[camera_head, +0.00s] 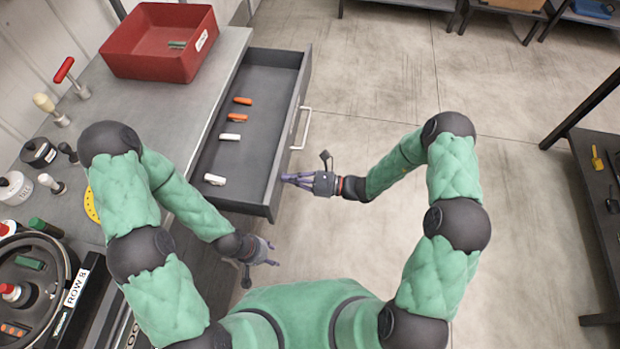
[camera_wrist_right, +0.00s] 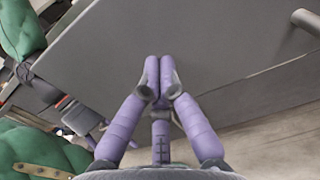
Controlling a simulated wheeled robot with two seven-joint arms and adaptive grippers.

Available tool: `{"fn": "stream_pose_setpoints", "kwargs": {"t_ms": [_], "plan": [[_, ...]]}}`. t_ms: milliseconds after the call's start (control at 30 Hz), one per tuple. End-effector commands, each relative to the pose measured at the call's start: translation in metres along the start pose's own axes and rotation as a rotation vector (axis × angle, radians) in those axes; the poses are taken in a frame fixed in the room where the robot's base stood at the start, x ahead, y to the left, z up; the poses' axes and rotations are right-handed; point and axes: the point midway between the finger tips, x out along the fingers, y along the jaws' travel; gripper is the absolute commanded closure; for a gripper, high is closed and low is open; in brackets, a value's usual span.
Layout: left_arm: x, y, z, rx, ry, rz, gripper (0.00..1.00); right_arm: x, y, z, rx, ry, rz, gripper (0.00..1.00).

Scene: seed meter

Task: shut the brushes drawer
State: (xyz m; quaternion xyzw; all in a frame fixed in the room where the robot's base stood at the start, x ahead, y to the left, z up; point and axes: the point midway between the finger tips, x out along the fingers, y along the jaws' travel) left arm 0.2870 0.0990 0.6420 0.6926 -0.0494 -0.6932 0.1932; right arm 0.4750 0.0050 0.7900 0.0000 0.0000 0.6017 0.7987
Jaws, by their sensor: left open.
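The brushes drawer (camera_head: 285,85) stands pulled out from the bench, with orange brushes (camera_head: 237,118) and white brushes (camera_head: 229,137) lying inside. Its pale bar handle (camera_head: 301,128) is on the outer front. My right gripper (camera_head: 290,179) is at the near end of the drawer front, its purple fingertips against or very close to it. In the right wrist view the fingers (camera_wrist_right: 156,66) are together, with nothing between them, pointing at the grey drawer front (camera_wrist_right: 220,45); contact is unclear. My left gripper (camera_head: 270,252) is open and empty, below the drawer's near end.
A red bin (camera_head: 160,42) stands on the bench top (camera_head: 135,100), with several handled tools and pots along the wall side. A round seed meter (camera_head: 32,280) is at lower left. Clear floor (camera_head: 375,95) lies right of the drawer; a dark table (camera_head: 598,215) stands far right.

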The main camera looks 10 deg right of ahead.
Motion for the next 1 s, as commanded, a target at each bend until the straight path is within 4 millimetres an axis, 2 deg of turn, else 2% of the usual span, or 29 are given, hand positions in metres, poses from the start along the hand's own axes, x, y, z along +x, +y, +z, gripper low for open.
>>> {"fn": "stream_pose_setpoints", "kwargs": {"t_ms": [33, 600, 800, 1000], "plan": [[-0.002, 0.001, 0.000, 0.000, 0.000, 0.000, 0.50, 0.015, 0.002, 0.001, -0.001, 0.000, 0.007, 1.00], [0.001, 0.000, 0.000, 0.000, -0.001, 0.000, 0.50, 0.168, 0.001, -0.001, -0.002, 0.000, 0.004, 1.00], [0.007, -0.002, 0.000, 0.000, -0.001, 0.000, 0.50, 0.208, 0.001, -0.002, -0.001, 0.000, 0.003, 1.00], [0.011, -0.004, 0.000, 0.000, -0.001, 0.000, 0.50, 0.233, 0.000, -0.001, -0.001, 0.000, 0.001, 1.00]]}}
